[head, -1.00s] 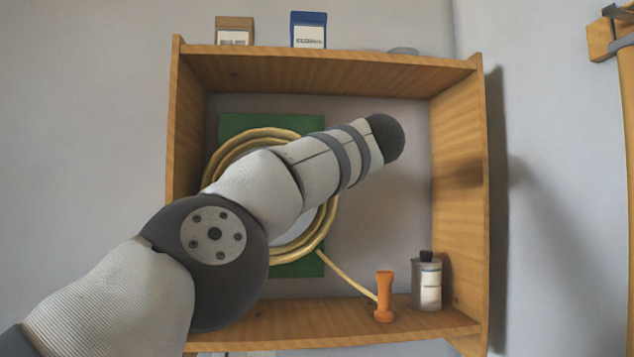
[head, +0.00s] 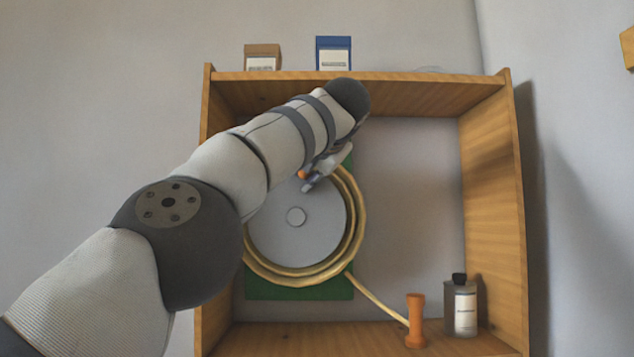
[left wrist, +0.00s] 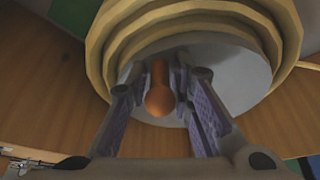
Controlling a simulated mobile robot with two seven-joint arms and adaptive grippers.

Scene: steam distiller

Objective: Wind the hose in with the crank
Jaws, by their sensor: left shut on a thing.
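The hose reel has a grey disc (head: 270,240) with a pale round hub, mounted on a green plate (head: 300,291) in the wooden cabinet. The yellow hose (head: 358,235) lies in several coils around the disc, and its free end runs down right to an orange nozzle (head: 415,322). My left gripper (head: 306,181) is at the disc's upper right, shut on the orange crank knob (head: 302,174). In the left wrist view the knob (left wrist: 160,98) sits between the two fingers (left wrist: 160,85). My arm hides the reel's upper left. My right gripper is not in view.
A grey bottle (head: 463,308) stands beside the nozzle on the bottom board. A brown box (head: 263,58) and a blue box (head: 334,54) stand on top. The cabinet's right half is mostly free.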

